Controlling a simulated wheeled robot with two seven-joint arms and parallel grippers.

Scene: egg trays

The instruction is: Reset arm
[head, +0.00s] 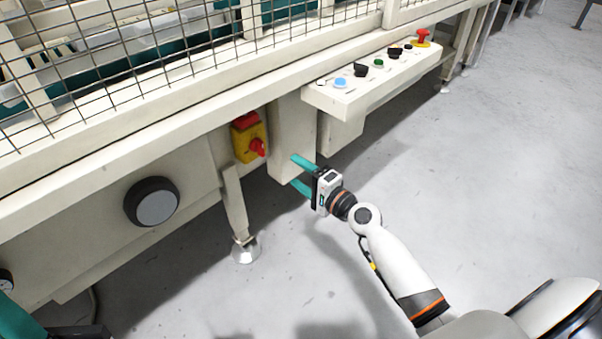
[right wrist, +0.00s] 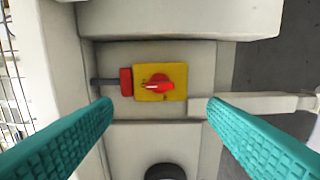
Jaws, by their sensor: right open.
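My right gripper (head: 293,170) is open and empty, with its two teal fingers spread in front of the cream machine. A yellow switch plate (head: 247,140) with a red rotary knob (head: 257,148) is on the machine, up and left of the fingertips in the head view. In the right wrist view, the yellow plate (right wrist: 180,82) and its red knob (right wrist: 157,86) appear between and beyond the open fingers (right wrist: 160,103), with nothing gripped. My left gripper (head: 25,325) is cut off at the bottom left corner; a teal finger and dark part show, but its opening is unclear.
A control panel (head: 345,95) with several buttons and a red emergency stop (head: 422,37) juts out at the right. A round dark-rimmed dial (head: 152,202) is on the lower front. A machine leg (head: 236,208) stands nearby. The grey floor at the right is clear.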

